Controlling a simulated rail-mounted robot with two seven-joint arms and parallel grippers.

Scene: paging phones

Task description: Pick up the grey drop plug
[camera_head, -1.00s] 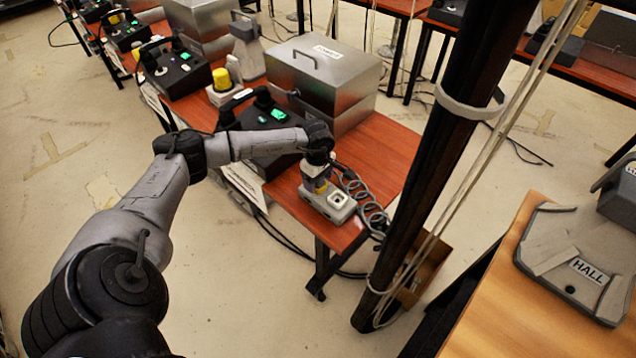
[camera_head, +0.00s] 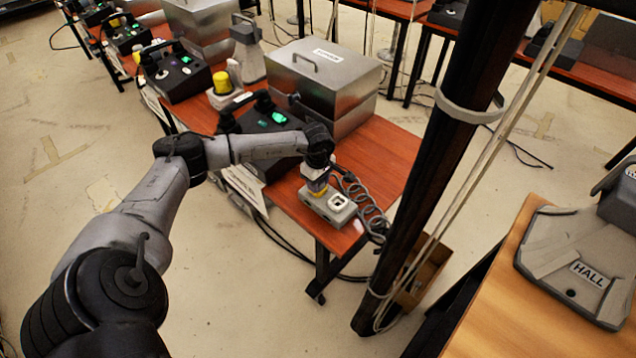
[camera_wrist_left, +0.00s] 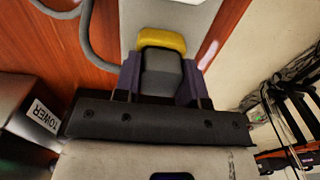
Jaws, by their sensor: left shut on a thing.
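In the left wrist view, the grey drop plug (camera_wrist_left: 161,72) sits between the two fingers of my left gripper (camera_wrist_left: 161,85), which is shut on it. A yellow band (camera_wrist_left: 162,40) shows at the plug's far end, against a pale grey socket box (camera_wrist_left: 201,12). In the head view my left gripper (camera_head: 317,182) points down over the socket box (camera_head: 338,207) at the near end of the red-brown table (camera_head: 322,232). The plug is mostly hidden there by the gripper. I cannot tell whether it is still seated in the box. My right gripper is not in view.
A metal case labelled TOWER (camera_head: 325,75) and a black phone unit (camera_head: 265,125) stand behind my gripper. A coiled grey cord (camera_head: 368,207) lies right of the box. A dark post (camera_head: 440,170) rises to the right. A grey unit labelled HALL (camera_head: 580,260) sits on the wooden desk.

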